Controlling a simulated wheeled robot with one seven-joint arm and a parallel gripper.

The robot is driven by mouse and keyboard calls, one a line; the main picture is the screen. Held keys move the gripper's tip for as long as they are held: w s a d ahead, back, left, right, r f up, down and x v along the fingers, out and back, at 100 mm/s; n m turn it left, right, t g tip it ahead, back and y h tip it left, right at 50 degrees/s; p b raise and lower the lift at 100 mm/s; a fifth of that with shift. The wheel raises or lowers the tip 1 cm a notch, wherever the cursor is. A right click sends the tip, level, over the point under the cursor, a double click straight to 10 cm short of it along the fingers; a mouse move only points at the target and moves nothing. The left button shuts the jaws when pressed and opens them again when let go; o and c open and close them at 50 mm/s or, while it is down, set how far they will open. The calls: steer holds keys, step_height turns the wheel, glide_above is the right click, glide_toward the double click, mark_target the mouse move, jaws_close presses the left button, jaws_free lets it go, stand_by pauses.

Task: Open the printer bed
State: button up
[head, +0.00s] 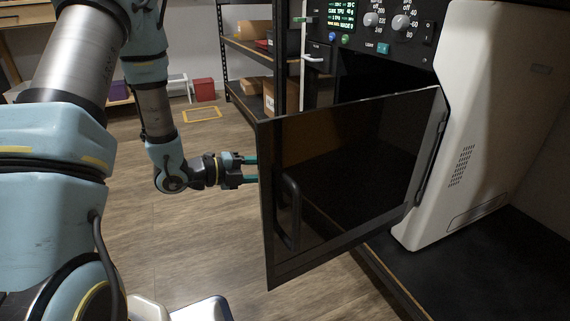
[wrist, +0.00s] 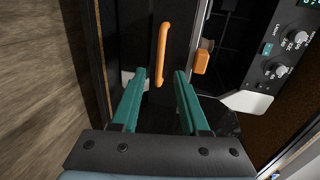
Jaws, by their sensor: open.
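The printer (head: 485,120) is a white-and-black machine at the right of the head view. Its dark glass door (head: 345,180) stands swung out, with a black handle (head: 291,213) near its free edge. My gripper (head: 256,169) is at the left edge of the door, its teal fingers pointing right; the door edge may hide the tips. In the wrist view, my gripper (wrist: 160,75) is open and empty. An orange handle (wrist: 161,45) shows upright just beyond and between the fingertips, with an orange block (wrist: 201,62) to its right. I cannot clearly make out the bed.
The control panel (head: 375,25) with knobs and a display sits above the opening; it also shows in the wrist view (wrist: 285,55). A shelf rack (head: 250,50) with boxes and a red bin (head: 204,90) stand behind. The wooden floor left of the door is clear.

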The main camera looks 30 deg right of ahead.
steer(key=shift+p+v, duration=0.6)
steer(key=shift+v, duration=2.1)
steer(key=w+a+r+n+t+y+p, duration=0.5)
steer(key=w+a+n+t+y, duration=0.3)
steer(key=w+a+n, duration=0.5)
steer(key=s+a+r+n+g+y+p, duration=0.1)
steer(key=s+a+r+n+y, duration=0.25)
steer(key=a+n, duration=0.35)
steer(key=s+a+r+n+g+y+p, duration=0.1)
steer(key=s+a+r+n+y+p, duration=0.15)
steer(key=s+a+n+y, duration=0.4)
steer(key=s+r+n+g+h, duration=0.35)
steer(key=s+n, duration=0.25)
steer(key=n, duration=0.2)
step_height(320, 180, up, 38)
steer(key=p, duration=3.8)
steer(key=shift+s+n+y+p, duration=0.35)
steer(key=shift+n+y+p, duration=0.05)
steer(key=shift+n+y, duration=0.05)
